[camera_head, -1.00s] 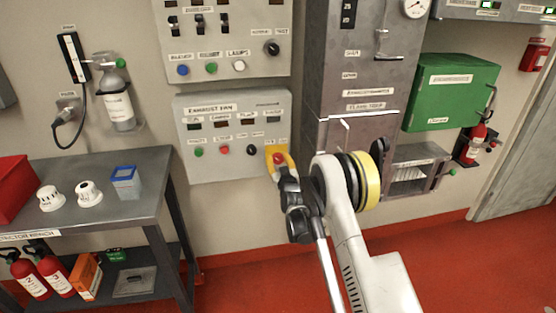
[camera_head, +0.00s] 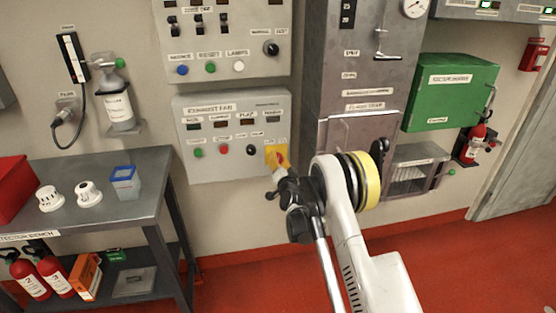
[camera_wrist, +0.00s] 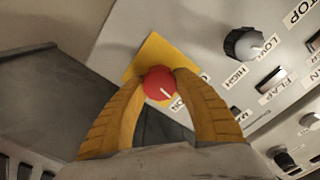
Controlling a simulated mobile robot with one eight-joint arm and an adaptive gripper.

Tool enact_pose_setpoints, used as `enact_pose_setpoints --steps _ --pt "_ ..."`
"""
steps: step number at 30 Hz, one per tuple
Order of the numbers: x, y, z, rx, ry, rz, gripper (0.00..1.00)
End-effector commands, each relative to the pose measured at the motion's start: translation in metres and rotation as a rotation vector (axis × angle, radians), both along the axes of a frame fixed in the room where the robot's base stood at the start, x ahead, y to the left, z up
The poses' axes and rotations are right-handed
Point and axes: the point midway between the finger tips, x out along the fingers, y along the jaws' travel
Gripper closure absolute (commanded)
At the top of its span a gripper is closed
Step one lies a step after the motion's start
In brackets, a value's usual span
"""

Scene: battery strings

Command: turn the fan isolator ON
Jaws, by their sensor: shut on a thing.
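The fan isolator is a red round knob (camera_wrist: 160,84) with a white pointer line, on a yellow plate (camera_wrist: 152,55) at the lower right corner of the exhaust fan panel (camera_head: 212,163). My gripper (camera_wrist: 163,88) has its two yellow fingers closed on either side of the knob, gripping it. In the wrist view the white line slants toward the lower right. In the head view my gripper (camera_head: 279,163) reaches the yellow plate and partly hides the knob. The isolator's position markings are mostly covered by the fingers.
A black speed knob (camera_wrist: 243,44) marked LOW and HIGH sits beside the isolator. The grey cabinet (camera_head: 350,75) stands close to the right of the panel. The detector bench (camera_head: 95,200) stands to the left. The red floor before the panel is open.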

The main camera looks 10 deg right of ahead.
Motion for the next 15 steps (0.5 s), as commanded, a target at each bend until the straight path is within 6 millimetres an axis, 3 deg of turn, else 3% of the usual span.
enact_pose_setpoints --steps 15 --pt "0.0003 -0.0007 -0.0005 0.451 -0.002 -0.001 0.95"
